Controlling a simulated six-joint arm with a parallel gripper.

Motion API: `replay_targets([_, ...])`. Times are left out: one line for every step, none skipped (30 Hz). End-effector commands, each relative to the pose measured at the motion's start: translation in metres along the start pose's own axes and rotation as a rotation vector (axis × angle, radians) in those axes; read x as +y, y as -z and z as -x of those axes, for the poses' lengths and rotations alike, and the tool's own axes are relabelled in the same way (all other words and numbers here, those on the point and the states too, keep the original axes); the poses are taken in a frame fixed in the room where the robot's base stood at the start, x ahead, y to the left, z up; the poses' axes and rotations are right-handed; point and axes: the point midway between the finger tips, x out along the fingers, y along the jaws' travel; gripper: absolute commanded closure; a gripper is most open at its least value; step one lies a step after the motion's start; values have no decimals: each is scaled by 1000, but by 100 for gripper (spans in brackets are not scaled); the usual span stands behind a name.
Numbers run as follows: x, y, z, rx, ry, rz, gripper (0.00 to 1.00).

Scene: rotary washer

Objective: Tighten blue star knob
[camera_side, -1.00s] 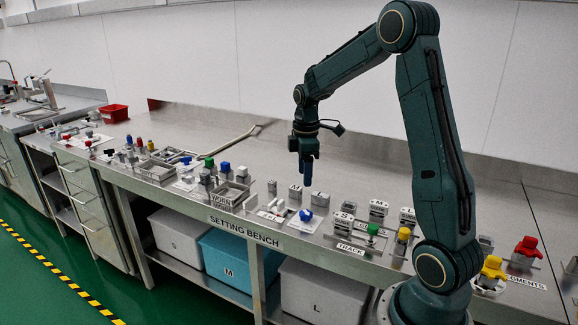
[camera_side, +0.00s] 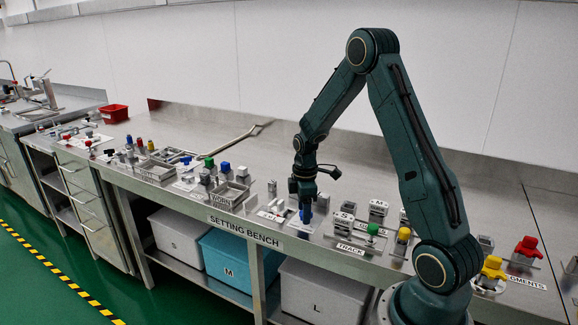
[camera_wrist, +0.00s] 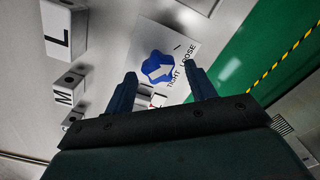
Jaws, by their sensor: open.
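The blue star knob (camera_wrist: 157,66) shows in the wrist view on a white plate (camera_wrist: 182,45) printed TIGHT and LOOSE. In the side view my gripper (camera_side: 305,212) hangs down over the knob's place and mostly hides the knob.
Blocks marked L (camera_wrist: 60,38) and M (camera_wrist: 68,88) stand to the left in the wrist view. In the side view, a green knob (camera_side: 373,229) and a yellow knob (camera_side: 403,234) stand to the right. The bench's front edge is close by.

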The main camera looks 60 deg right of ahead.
Motion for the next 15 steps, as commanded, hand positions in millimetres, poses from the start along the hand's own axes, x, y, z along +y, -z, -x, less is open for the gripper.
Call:
replay_targets([0, 0, -2, 0, 0, 0, 45])
replay_targets([0, 0, -2, 0, 0, 0, 45])
replay_targets([0, 0, -3, 0, -1, 0, 45])
replay_targets([0, 0, -3, 0, -1, 0, 45])
replay_targets([0, 0, -3, 0, -1, 0, 45])
replay_targets([0, 0, -3, 0, -1, 0, 45])
replay_targets([0, 0, -3, 0, -1, 0, 45])
replay_targets([0, 0, -3, 0, -1, 0, 45])
replay_targets([0, 0, -3, 0, -1, 0, 45])
replay_targets([0, 0, -3, 0, -1, 0, 45])
replay_targets([0, 0, -3, 0, -1, 0, 49])
replay_targets([0, 0, -3, 0, -1, 0, 56])
replay_targets([0, 0, -3, 0, -1, 0, 62])
replay_targets([0, 0, -3, 0, -1, 0, 68])
replay_targets([0, 0, -3, 0, -1, 0, 76])
